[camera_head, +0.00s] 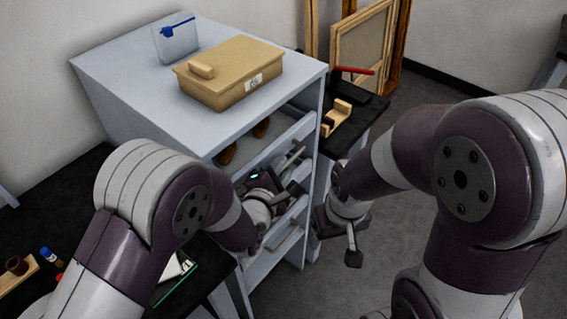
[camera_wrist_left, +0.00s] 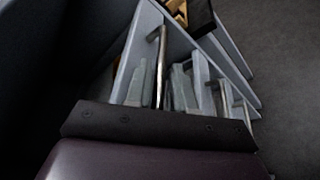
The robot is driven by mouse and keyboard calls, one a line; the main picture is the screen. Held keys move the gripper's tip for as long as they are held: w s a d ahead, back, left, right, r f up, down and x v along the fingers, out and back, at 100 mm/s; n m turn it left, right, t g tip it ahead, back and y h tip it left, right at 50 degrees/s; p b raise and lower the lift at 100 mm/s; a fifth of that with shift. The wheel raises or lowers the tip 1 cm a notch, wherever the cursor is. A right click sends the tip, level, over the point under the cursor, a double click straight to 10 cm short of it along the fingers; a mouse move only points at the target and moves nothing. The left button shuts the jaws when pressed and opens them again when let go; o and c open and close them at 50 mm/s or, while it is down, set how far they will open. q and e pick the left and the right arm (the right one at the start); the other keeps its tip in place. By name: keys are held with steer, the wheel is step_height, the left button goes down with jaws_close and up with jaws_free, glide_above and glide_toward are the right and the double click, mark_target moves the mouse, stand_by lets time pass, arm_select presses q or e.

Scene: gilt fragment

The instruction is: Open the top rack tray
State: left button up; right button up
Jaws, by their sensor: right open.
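The grey cabinet (camera_head: 115,85) stands at the centre of the head view. Its top rack tray (camera_head: 300,130) stands out from the cabinet, with brown objects (camera_head: 228,152) visible inside. My left gripper (camera_head: 282,178) is at the tray's front, by the bar handle. In the left wrist view the metal handle (camera_wrist_left: 161,65) runs between my two pale fingers (camera_wrist_left: 158,88). Whether they press on it is unclear. My right gripper (camera_head: 348,240) is open and empty, right of the cabinet and apart from it.
A tan box (camera_head: 235,72) and a clear holder with a blue item (camera_head: 175,40) sit on the cabinet top. More drawers with handles (camera_head: 284,240) lie below the tray. A dark table (camera_head: 365,105) stands behind at right. Floor (camera_head: 400,215) is free at right.

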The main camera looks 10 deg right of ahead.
arm_select(q)
steer(key=shift+x, duration=0.9)
jaws_close()
arm_select(e)
steer(key=shift+r, duration=0.1)
arm_select(q)
steer(key=shift+s, duration=0.1)
